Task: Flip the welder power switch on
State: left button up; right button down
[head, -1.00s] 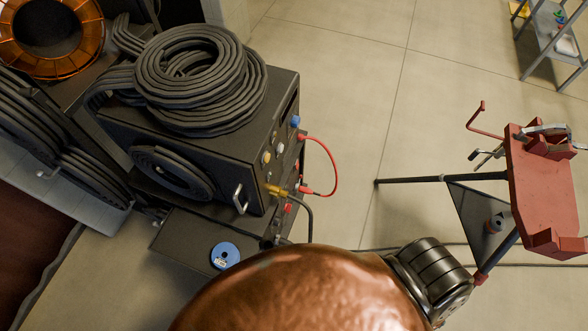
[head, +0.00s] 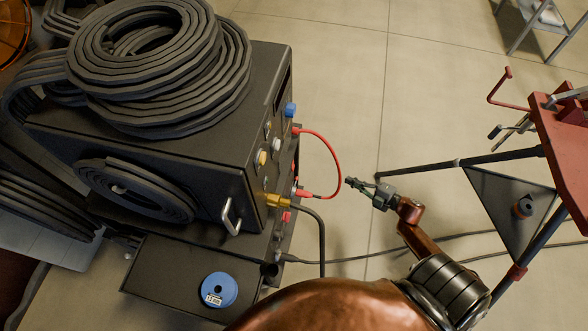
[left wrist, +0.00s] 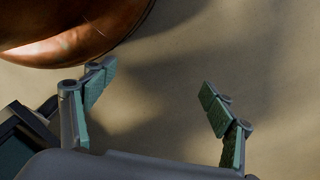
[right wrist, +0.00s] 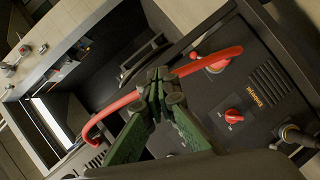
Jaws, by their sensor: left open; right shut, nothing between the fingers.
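The welder (head: 190,150) is a black box at the left of the head view, seen from above, its front panel facing right. In the right wrist view the panel (right wrist: 265,75) carries a red knob (right wrist: 233,116) with small white marks beside it. I cannot tell whether this knob is the power switch or how it is set. My right gripper (head: 353,184) is shut and empty, in front of the panel and apart from it; its fingertips show in the right wrist view (right wrist: 161,80). My left gripper (left wrist: 158,78) is open and empty above the floor.
A red cable (head: 334,150) loops out from the panel, and in the right wrist view it passes behind my fingertips. A black cable (head: 322,240) hangs from a brass connector. Coiled hose (head: 150,60) lies on the welder. A red stand (head: 560,130) is at right.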

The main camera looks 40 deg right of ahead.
aim_at(293, 166)
pick_arm(q)
notch_tip(293, 166, up, 8)
jog(key=w+b, duration=0.1)
jog(key=b, duration=0.3)
jog(key=shift+f, duration=0.2)
pick_arm(e)
jog(key=w+a+r+n+g+y, duration=0.2)
jog(key=a+r+n+y, duration=0.4)
jog(key=r+n, duration=0.2)
jog(key=shift+w+r+n+y, duration=0.3)
jog(key=shift+w+r+n, duration=0.1)
jog(key=shift+n, duration=0.3)
pick_arm(q)
jog(key=shift+d, duration=0.15)
pick_arm(e)
jog(key=shift+w+a, duration=0.1)
jog(key=shift+a, duration=0.1)
